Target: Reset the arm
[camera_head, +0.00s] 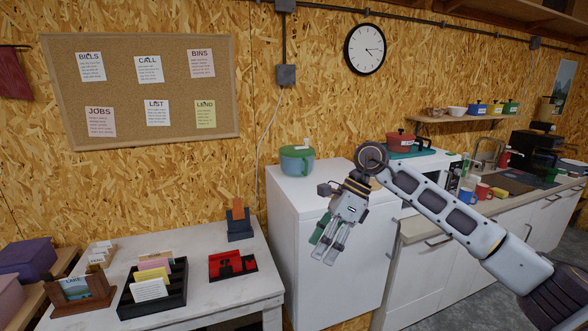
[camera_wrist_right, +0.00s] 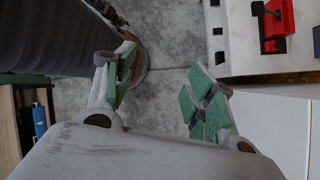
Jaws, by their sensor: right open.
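My right gripper (camera_head: 328,241) hangs fingers down in front of the white fridge in the head view, at the end of my right arm coming in from the right. In the right wrist view its two fingers with green pads (camera_wrist_right: 160,95) stand apart, with grey floor between them and nothing held. My left gripper is in neither view.
A white table (camera_head: 215,290) at the lower left bears a black sorter tray (camera_head: 125,305), a red holder (camera_head: 230,264) and a framed card. The white fridge (camera_head: 300,225) carries a green pot (camera_head: 296,160). A counter (camera_head: 425,228) with mugs and a sink runs right.

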